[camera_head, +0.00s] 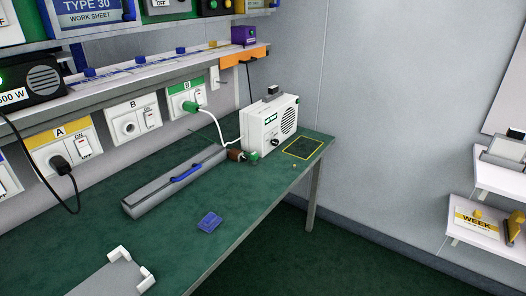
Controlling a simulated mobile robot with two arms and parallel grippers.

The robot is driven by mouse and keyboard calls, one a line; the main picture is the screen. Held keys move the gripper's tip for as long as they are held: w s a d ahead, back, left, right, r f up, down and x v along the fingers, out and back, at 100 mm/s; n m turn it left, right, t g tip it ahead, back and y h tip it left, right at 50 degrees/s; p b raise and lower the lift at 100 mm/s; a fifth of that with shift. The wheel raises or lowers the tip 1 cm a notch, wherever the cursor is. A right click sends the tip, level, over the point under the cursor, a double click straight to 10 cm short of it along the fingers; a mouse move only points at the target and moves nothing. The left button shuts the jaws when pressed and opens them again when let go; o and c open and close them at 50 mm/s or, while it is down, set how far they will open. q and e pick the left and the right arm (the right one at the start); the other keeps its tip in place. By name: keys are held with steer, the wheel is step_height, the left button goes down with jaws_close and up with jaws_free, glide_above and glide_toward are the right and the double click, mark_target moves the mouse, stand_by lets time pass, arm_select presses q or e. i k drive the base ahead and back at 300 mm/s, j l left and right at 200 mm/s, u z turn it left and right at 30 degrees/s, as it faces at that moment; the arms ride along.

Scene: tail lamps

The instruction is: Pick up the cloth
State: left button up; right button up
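A small blue cloth (209,222) lies flat on the green bench top (250,215), near its front edge. It looks folded or square, with some lighter marks on it. Nothing touches or covers it. Neither of my grippers can be made out in the head view.
A long grey box with a blue handle (150,194) lies behind the cloth. A white device (268,126) with a cable stands further right. A grey plate (104,280) with white corner pieces is at lower left. Sockets and a shelf (130,78) line the wall. Bench around the cloth is clear.

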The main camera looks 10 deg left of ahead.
mark_target(211, 221)
steer(key=l+u, duration=0.15)
steer(key=u, duration=0.25)
steer(key=i+l+u, duration=0.1)
steer(key=u, duration=0.25)
steer(key=l, duration=0.1)
